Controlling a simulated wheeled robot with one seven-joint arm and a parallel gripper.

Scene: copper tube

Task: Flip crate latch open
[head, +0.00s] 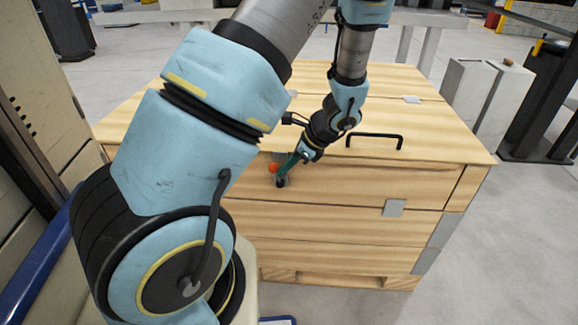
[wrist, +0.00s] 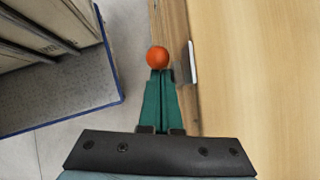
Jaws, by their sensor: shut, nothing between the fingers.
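The wooden crate (head: 330,212) stands in front of me with its lid (head: 440,122) down. An orange ball-shaped knob (head: 273,168) sits at the crate's front face, just below the lid edge; I take it as part of the latch. In the wrist view the orange knob (wrist: 157,57) is right at the tips of my gripper. My gripper (head: 284,176) has green fingers, is shut and empty, and points down at the crate front. In the wrist view the closed fingers (wrist: 161,75) end at the knob; whether they touch it I cannot tell. The rest of the latch is mostly hidden.
A black handle (head: 374,136) stands up from the crate lid to the right of my gripper. A grey metal plate (head: 394,208) is on the crate front. A blue-edged grey platform (wrist: 60,100) is left of the crate, with bare floor between.

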